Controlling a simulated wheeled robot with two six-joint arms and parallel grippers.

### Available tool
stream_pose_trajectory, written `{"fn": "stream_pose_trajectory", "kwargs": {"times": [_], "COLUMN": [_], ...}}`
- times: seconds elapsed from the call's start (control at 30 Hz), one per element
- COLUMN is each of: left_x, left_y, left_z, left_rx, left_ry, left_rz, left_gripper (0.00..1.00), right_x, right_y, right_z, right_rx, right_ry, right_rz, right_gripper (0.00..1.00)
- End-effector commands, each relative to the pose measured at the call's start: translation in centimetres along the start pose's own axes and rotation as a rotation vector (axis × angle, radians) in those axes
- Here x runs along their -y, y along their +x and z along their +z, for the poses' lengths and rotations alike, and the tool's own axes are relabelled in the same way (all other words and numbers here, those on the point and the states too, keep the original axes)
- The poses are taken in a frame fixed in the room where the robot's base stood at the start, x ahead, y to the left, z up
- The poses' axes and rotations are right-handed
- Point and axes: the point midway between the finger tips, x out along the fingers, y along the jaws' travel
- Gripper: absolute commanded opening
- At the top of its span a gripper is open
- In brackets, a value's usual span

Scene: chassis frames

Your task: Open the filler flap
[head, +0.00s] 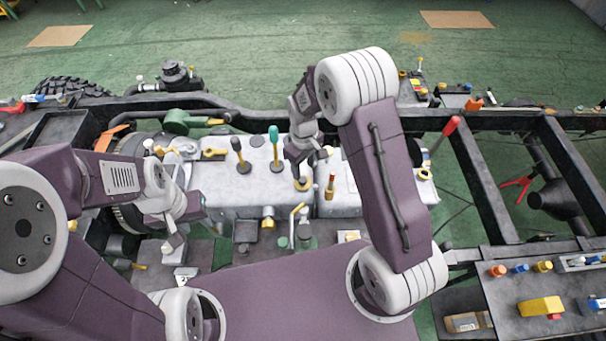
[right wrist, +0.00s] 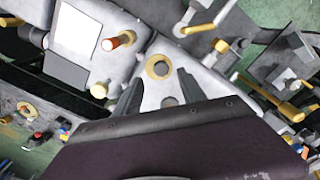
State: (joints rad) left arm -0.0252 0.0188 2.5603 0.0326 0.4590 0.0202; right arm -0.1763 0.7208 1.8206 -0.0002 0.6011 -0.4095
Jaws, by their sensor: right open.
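A brass ring (right wrist: 158,67) on a light grey plate lies just beyond and between the fingertips of my right gripper (right wrist: 158,82). It also shows below that gripper in the head view (head: 303,184). I cannot tell whether this ring is part of the filler flap; no flap is clearly recognisable. My right gripper, also in the head view (head: 303,165), points down over the grey tank (head: 242,190). Its two dark fingers are spread, with nothing gripped between them. My left gripper (head: 192,208) is at the tank's left end, side-on, its fingers hard to make out.
Green-knobbed (head: 273,133) and dark-knobbed (head: 236,144) levers stand on the tank left of my right gripper. A red-handled lever (head: 451,126) rises at the right. A side tray (head: 512,318) holds small parts. Dark frame rails surround the tank.

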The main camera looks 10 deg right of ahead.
Motion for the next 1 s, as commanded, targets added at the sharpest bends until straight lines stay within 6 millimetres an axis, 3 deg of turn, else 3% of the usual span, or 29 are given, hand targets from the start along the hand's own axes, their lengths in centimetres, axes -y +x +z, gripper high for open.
{"fn": "stream_pose_trajectory", "kwargs": {"times": [0.1, 0.3, 0.6, 0.8, 1.0], "left_x": [0.0, 0.0, 0.0, 0.0, 0.0], "left_y": [-0.9, -1.4, -1.4, -1.4, -1.4], "left_z": [-0.1, -0.2, -0.2, -0.2, -0.2], "left_rx": [0.0, 0.0, 0.0, 0.0, 0.0], "left_ry": [0.0, 0.0, 0.0, 0.0, 0.0], "left_rz": [0.0, 0.0, 0.0, 0.0, 0.0], "left_gripper": [0.37, 0.37, 0.37, 0.37, 0.37], "right_x": [0.1, 0.0, 0.0, 0.0, 0.0], "right_y": [2.3, 5.1, 5.7, 5.7, 5.7], "right_z": [0.1, 0.0, 0.0, 0.0, 0.0], "right_rx": [0.005, 0.001, -0.002, -0.001, -0.001], "right_ry": [0.0, 0.0, 0.0, 0.0, 0.001], "right_rz": [-0.002, -0.001, 0.001, 0.0, 0.0], "right_gripper": [0.48, 0.48, 0.48, 0.0, 0.0]}}
